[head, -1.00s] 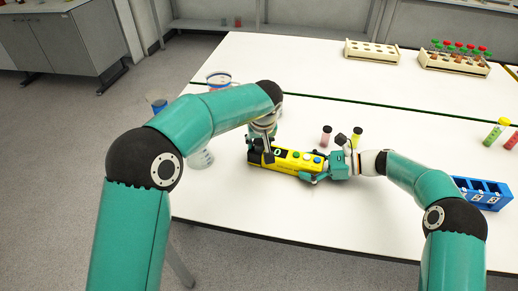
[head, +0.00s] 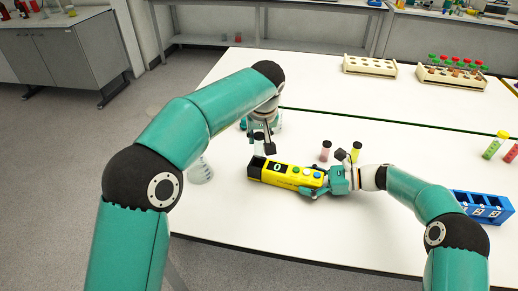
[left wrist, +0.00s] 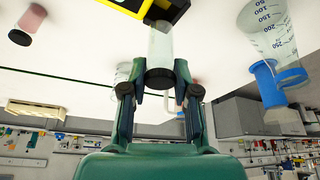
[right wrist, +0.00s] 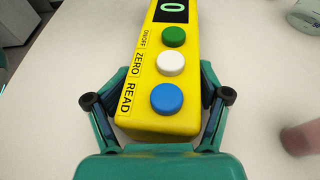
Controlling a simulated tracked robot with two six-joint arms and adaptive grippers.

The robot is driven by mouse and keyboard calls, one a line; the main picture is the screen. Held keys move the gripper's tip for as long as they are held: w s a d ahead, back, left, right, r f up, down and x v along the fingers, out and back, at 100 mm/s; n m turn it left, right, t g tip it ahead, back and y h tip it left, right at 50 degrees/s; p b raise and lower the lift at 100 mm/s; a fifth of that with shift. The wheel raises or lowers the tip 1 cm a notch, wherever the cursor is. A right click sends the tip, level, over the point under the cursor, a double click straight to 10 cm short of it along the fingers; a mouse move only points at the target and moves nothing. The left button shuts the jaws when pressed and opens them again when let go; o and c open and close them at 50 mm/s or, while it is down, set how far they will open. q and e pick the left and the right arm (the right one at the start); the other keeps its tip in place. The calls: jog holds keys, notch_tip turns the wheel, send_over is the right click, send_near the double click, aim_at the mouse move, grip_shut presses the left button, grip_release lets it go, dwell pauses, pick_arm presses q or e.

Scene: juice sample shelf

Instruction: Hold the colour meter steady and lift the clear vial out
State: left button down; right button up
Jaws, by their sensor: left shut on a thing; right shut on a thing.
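The yellow colour meter (head: 293,175) lies on the white table, its display and buttons facing up. My right gripper (head: 338,180) is shut on its right end; the right wrist view shows fingers on both sides of the meter body (right wrist: 165,125). My left gripper (head: 264,146) is above the meter's black left end. It is shut on the clear vial (head: 259,146) by its black cap. In the left wrist view the clear vial (left wrist: 160,45) is upright in the jaws, its lower end close to the meter's black end. The vial's glass body is in plain sight.
A pink vial (head: 325,151) and a yellow vial (head: 356,152) stand behind the meter. A clear beaker (head: 201,171) is at the left table edge. A blue rack (head: 482,207) is at right; tube racks (head: 369,66) are at the back. The table in front of the meter is clear.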

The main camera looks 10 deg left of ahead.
pick_arm(q)
jog(key=shift+r, duration=1.15)
pick_arm(e)
jog(key=o, duration=0.8)
jog(key=shift+o, duration=0.2)
jog(key=shift+d, duration=0.1)
jog(key=v, duration=1.1)
jog(key=shift+d, duration=0.45)
